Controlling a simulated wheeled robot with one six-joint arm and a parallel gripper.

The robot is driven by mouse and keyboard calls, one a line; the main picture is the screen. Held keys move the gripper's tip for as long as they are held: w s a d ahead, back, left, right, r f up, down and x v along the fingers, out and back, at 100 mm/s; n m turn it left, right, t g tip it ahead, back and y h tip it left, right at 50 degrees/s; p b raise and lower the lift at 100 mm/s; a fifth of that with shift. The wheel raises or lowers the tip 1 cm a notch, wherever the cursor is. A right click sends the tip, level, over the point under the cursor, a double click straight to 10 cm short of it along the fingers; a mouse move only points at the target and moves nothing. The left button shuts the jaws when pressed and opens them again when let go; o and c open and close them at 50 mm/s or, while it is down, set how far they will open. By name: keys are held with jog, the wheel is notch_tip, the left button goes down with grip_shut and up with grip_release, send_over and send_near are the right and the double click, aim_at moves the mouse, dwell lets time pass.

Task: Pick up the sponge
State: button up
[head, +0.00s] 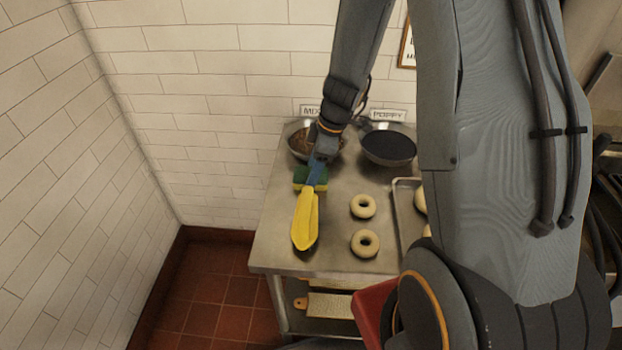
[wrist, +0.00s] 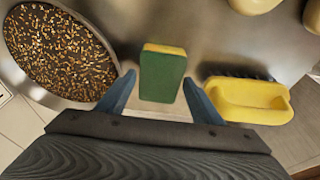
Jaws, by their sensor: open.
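The sponge (wrist: 163,76) is a green and yellow block on the steel table. In the wrist view it stands just ahead of my fingertips and between them, with its green face toward me. In the head view the sponge (head: 303,178) is partly hidden behind my gripper (head: 318,172). My gripper (wrist: 158,90) is open and empty, with one blue finger to either side of the sponge's near end. I cannot tell whether either finger touches it.
A bowl of seeds (wrist: 58,52) is close on the left in the wrist view. A yellow-handled brush (wrist: 248,98) lies close on the right. Bagels (head: 363,206), a dark bowl (head: 388,147) and a tray (head: 404,200) share the table (head: 275,245).

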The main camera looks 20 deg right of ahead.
jog(key=shift+f+b, duration=0.15)
jog(key=shift+b, duration=0.15)
jog(key=c, duration=0.8)
jog(key=shift+r+p, duration=0.35)
jog(key=shift+p, duration=0.3)
jog(key=shift+r, duration=0.2)
notch_tip(320, 180, up, 10)
jog(key=b, duration=0.2)
jog(key=shift+f, duration=0.25)
